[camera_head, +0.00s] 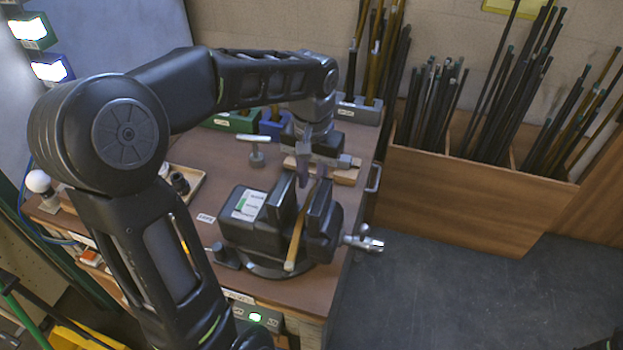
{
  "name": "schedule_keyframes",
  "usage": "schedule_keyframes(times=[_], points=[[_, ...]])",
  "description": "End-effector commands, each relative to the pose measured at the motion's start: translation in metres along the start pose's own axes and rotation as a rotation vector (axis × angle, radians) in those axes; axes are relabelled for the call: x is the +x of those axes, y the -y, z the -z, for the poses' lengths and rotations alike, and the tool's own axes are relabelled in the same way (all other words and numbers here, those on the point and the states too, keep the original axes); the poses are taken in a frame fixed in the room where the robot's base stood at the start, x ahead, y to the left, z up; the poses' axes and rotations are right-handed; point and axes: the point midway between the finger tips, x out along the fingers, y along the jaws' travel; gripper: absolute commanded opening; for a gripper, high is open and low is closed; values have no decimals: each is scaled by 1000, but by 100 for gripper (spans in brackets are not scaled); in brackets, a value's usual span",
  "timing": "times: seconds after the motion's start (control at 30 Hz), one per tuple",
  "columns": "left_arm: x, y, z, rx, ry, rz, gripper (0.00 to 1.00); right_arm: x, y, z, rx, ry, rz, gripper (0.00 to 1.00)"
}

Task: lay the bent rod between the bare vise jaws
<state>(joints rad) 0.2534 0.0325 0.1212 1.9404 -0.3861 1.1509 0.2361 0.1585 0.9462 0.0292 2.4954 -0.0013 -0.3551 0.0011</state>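The black bench vise (245,226) stands near the front right of the brown workbench, its two dark jaws pointing up. The tan bent rod (295,243) lies in the gap between the jaws. Its near end sticks out at the front, low by the vise base, and it runs up and back towards my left gripper. My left gripper (314,180) points down just behind and above the jaws, near the rod's far part. The fingers partly hide that part, and I cannot tell whether they touch or grip it.
The workbench (205,165) holds a T-shaped tool (255,150), a small tray (185,182) and a wooden block (345,175) behind the vise. The vise handle (363,240) sticks out past the right edge. A wooden bin (460,200) of rods stands at right.

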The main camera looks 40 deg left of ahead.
Motion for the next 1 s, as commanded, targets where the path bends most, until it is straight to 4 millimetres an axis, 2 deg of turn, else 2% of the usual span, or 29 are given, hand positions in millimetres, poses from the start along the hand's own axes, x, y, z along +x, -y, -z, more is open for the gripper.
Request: schedule_keyframes(times=[0.03, 0.17, 0.27, 0.5, 0.63, 0.8, 1.0], points=[[22, -1, -10, 3, 44, -1, 39, 5, -2, 0, 0, 0, 0, 36], [15, -1, -9, 2, 38, -1, 39, 6, -2, 0, 0, 0, 0, 36], [2, -1, -10, 2, 32, -1, 39, 6, -2, 0, 0, 0, 0, 36], [-47, -2, -8, 1, 7, 0, 39, 7, -3, 0, 0, 0, 0, 36], [-69, -1, -8, -1, -3, 1, 39, 7, -3, 0, 0, 0, 0, 36], [-81, -1, -9, -1, -7, 2, 39, 6, -2, 0, 0, 0, 0, 36], [-82, -1, -9, -1, -8, 2, 39, 6, -2, 0, 0, 0, 0, 36]])
